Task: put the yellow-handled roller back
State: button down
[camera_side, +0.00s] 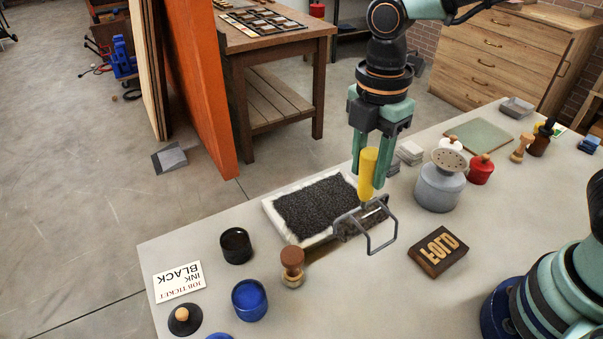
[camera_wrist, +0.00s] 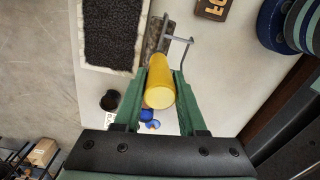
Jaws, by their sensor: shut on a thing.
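My gripper (camera_side: 372,146) is shut on the yellow handle of the roller (camera_side: 367,175) and holds it upright. The roller's grey cylinder and wire frame hang below, close to the right edge of the ink slab (camera_side: 270,209). I cannot tell whether the roller touches the table or the slab. The slab has a pale border and a black textured middle. In the wrist view the yellow handle (camera_wrist: 159,88) sits between the green fingers, with the grey roller head beyond it and the slab (camera_wrist: 88,67) to the left.
A FOLD block (camera_side: 438,251) lies right of the roller. A grey shaker jar (camera_side: 440,187) and red pot (camera_side: 481,170) stand behind it.

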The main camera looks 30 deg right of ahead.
aim_at(363, 201)
jog(key=shift+f, duration=2.7)
grip_release()
jog(key=shift+r, duration=4)
